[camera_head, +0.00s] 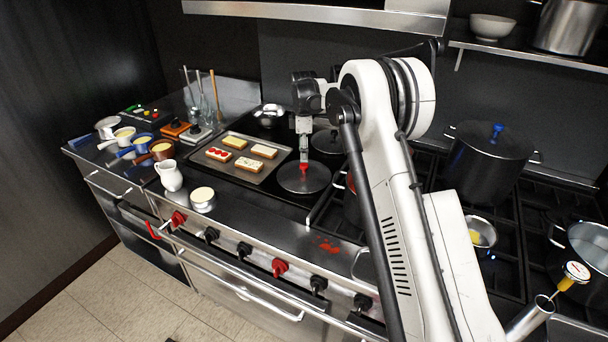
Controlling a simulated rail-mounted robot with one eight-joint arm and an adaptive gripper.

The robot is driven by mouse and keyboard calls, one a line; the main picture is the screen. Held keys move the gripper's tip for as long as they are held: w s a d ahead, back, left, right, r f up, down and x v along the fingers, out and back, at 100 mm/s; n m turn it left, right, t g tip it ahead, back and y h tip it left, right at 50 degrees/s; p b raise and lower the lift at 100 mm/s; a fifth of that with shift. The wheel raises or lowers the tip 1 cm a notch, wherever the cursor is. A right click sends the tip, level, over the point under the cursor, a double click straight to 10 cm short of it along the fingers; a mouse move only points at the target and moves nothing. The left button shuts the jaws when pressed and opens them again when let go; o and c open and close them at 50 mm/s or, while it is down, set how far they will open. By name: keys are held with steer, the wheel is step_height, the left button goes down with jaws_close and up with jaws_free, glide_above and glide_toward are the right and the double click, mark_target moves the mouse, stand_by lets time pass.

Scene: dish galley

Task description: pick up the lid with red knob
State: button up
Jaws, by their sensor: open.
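The lid (304,181) is a dark round disc with a red knob (304,168) at its middle. It lies flat on the stove top, right of the sandwich tray. My gripper (304,158) points straight down over the red knob, with its fingertips at or just above it. The jaws are open. Whether the fingers touch the knob is too small to tell. Another dark lid (328,142) lies just behind and to the right, partly hidden by my arm.
A tray (225,171) with several bread slices lies left of the lid. A pot with a red handle (351,197) stands close on the right, partly behind my arm. A tall pot with a blue knob (487,160) stands further right. A white jug (169,176) stands at the front left.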

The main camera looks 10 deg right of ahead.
mark_target(304, 164)
steer(key=shift+w+d+f+p, duration=0.15)
steer(key=shift+f+p, duration=0.3)
steer(key=shift+f, duration=1.3)
steer(key=shift+w+d+f+p, duration=0.1)
steer(key=shift+f+p, duration=0.35)
steer(key=shift+f, duration=1.25)
jaws_close()
